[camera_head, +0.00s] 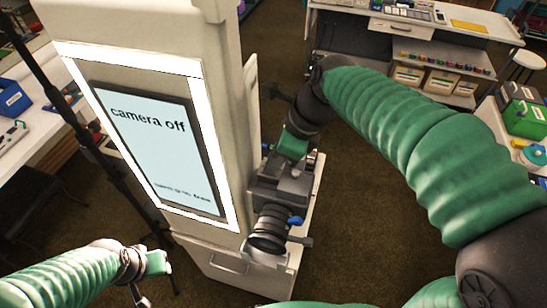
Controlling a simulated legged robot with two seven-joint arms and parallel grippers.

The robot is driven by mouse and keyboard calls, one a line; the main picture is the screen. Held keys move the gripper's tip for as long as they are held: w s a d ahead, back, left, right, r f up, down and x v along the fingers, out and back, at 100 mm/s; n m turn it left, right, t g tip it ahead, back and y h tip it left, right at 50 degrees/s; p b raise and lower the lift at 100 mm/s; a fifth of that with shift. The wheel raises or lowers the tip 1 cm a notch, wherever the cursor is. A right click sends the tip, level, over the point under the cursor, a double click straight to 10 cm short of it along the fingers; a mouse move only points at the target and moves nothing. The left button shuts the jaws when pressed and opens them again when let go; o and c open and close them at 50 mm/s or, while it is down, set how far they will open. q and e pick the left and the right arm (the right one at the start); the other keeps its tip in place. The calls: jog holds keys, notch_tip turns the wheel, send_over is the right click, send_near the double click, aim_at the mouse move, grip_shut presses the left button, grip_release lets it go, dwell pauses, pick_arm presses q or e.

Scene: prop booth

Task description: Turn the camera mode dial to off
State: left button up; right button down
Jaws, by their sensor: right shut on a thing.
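The dark camera (290,188) sits on a bracket at the right side of the tall booth, with its lens (268,232) facing the front. My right gripper (297,152) comes down on the top of the camera and is shut on the mode dial, which is mostly hidden under it. The booth screen (150,150) reads "camera off", with a smaller line near its bottom. My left gripper (152,272) is at the lower left, in front of the booth and apart from the camera; its fingers are too unclear to read.
The white booth (205,250) fills the middle. A dark stand pole (60,95) is at the left, beside a white table (40,140) with a blue bin (12,98). A workbench (440,25) and green cases (523,115) are at the back right. Carpet lies open behind my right arm.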

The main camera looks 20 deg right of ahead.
dwell(0.7)
jog(key=c, duration=1.2)
grip_release()
jog(key=shift+d, duration=0.1)
jog(key=shift+c, duration=0.2)
jog(key=v, duration=1.6)
jog(key=shift+d+r, duration=0.25)
jog(key=shift+r, duration=0.05)
